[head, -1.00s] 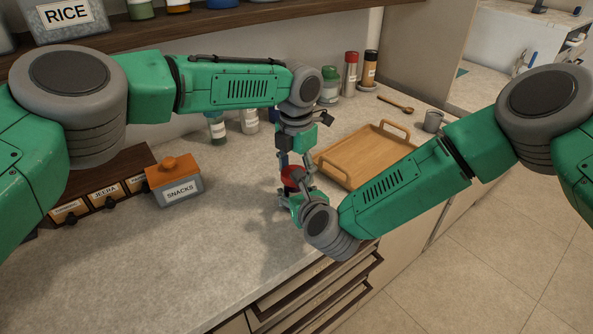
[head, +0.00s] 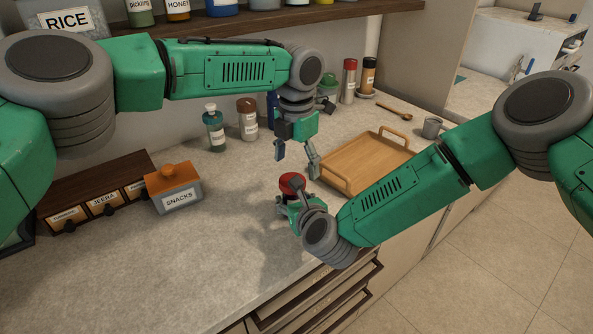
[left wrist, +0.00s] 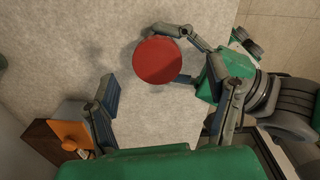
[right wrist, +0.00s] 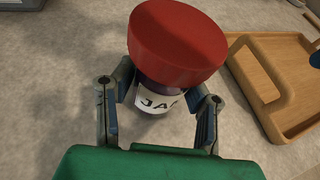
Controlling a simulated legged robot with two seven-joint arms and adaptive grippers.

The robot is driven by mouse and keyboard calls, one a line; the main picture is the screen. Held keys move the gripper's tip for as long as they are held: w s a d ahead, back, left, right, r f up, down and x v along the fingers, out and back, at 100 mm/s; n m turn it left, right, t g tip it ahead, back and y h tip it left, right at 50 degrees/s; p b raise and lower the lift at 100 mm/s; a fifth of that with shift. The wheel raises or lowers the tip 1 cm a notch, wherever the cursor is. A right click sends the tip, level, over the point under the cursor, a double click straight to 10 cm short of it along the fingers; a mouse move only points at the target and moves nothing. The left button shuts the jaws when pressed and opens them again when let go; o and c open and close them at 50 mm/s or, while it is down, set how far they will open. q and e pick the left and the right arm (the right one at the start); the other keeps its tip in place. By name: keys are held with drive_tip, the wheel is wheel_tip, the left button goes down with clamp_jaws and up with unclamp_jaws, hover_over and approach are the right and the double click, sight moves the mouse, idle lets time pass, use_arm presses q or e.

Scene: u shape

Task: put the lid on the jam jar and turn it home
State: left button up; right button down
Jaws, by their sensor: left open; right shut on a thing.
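The red lid (head: 291,183) sits on top of the jam jar (right wrist: 154,97), whose white label shows in the right wrist view. The lid (right wrist: 178,42) covers the jar's mouth there; I cannot tell how tightly it is seated. My right gripper (head: 295,203) is shut around the jar's body, one finger on each side, below the lid. My left gripper (head: 297,160) is open and empty, above the lid and apart from it. In the left wrist view the round lid top (left wrist: 157,60) lies between and beyond the open fingers, hiding the jar.
A wooden tray (head: 331,181) is right of the jar. The snacks box (head: 180,199) and spice drawers (head: 105,205) are to the left. Several bottles and shakers (head: 247,122) line the wall under a shelf (head: 225,22). The counter's front edge is close to the jar; the counter left of it is clear.

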use_arm(q)
drive_tip(key=shift+c, duration=0.7)
